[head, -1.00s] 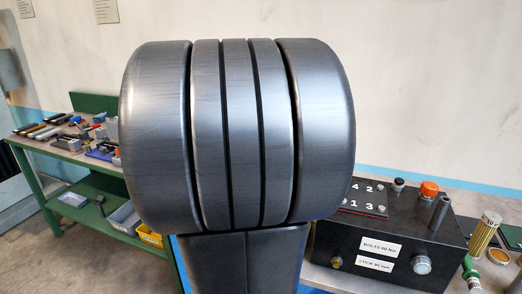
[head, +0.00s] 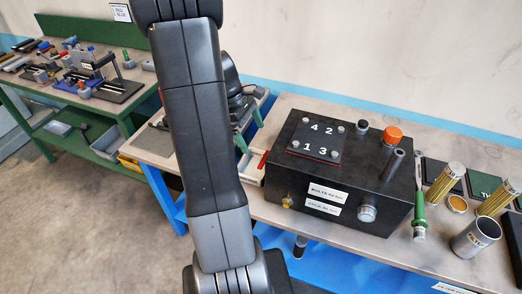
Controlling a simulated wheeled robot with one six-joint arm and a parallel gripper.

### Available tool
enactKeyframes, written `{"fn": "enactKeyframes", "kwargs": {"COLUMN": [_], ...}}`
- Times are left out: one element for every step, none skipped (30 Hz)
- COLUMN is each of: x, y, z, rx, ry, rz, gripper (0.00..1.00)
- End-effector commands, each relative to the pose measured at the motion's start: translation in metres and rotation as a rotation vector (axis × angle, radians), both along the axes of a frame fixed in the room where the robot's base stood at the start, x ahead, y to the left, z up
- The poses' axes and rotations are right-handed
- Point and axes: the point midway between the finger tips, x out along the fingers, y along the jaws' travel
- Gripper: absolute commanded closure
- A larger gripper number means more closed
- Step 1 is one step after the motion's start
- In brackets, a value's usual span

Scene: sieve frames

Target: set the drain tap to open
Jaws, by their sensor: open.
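A black box-shaped unit (head: 335,165) stands on the bench right of my arm. A small red lever (head: 264,160) sticks out at its left side; it may be the drain tap's handle, and its exact setting is unclear. A small brass fitting (head: 288,202) sits low on the front face, left of a larger silver plug (head: 367,213). My gripper (head: 243,112) shows only in part behind my arm link, left of the box and apart from the red lever. Its fingers are mostly hidden.
On the box are a numbered cover plate (head: 318,138), an orange cap (head: 389,136) and an upright tube. A green bench (head: 100,108) with tools stands at the left.

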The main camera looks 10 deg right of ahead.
Motion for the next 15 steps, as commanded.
{"fn": "enactKeyframes", "kwargs": {"x": [-0.004,-0.005,-0.007,-0.009,-0.010,-0.011,-0.012,-0.014,-0.015,-0.015,-0.016,-0.016,-0.017,-0.017,-0.018], "y": [-0.004,-0.006,-0.009,-0.011,-0.013,-0.015,-0.017,-0.018,-0.020,-0.021,-0.022,-0.023,-0.024,-0.025,-0.025], "z": [-0.011,-0.016,-0.024,-0.030,-0.036,-0.042,-0.047,-0.052,-0.057,-0.061,-0.064,-0.067,-0.070,-0.072,-0.074], "rx": [0.000,-0.001,0.000,0.001,0.001,0.000,0.001,0.001,0.001,0.001,0.000,0.001,0.001,0.001,0.001], "ry": [0.007,0.006,0.006,0.005,0.006,0.006,0.005,0.004,0.004,0.003,0.003,0.001,0.001,0.002,0.000], "rz": [-0.003,-0.004,-0.003,-0.003,-0.002,-0.002,-0.003,-0.004,-0.004,-0.003,-0.002,-0.002,-0.002,-0.002,-0.003], "gripper": [0.03,0.03,0.03,0.03,0.03,0.03,0.03,0.03,0.03,0.03,0.03,0.03,0.03,0.03,0.03]}}
